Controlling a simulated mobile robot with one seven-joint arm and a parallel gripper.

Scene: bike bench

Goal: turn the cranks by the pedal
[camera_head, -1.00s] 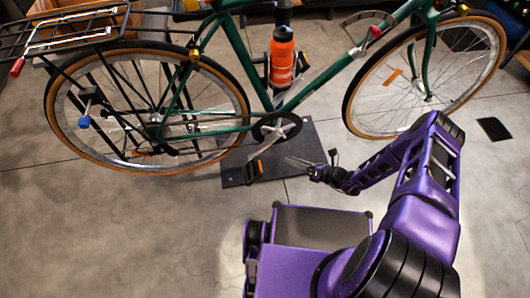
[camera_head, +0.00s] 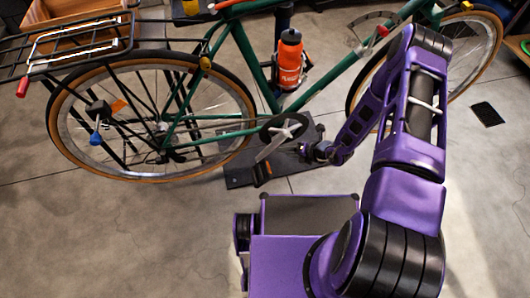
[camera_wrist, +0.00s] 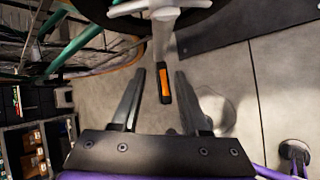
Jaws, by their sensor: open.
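The green bike (camera_head: 232,120) stands side-on in the head view. Its chainring and crank (camera_head: 284,130) are at the bottom of the frame, with the silver crank arm slanting down-left to a black pedal (camera_head: 261,174). My gripper (camera_head: 303,150) is just right of the crank; its fingers are small there. In the wrist view my gripper (camera_wrist: 160,75) is open. The pedal (camera_wrist: 164,84), with an orange reflector, hangs from the crank arm (camera_wrist: 162,42) and appears between the two fingers. I see no finger touching it, and its depth relative to the fingers is unclear.
A dark floor plate (camera_head: 238,178) lies under the crank. The rear wheel (camera_head: 75,150) is left of it, and the front wheel (camera_head: 480,60) is partly behind my arm. An orange bottle (camera_head: 289,60) sits on the frame. The floor (camera_head: 120,240) at front left is clear.

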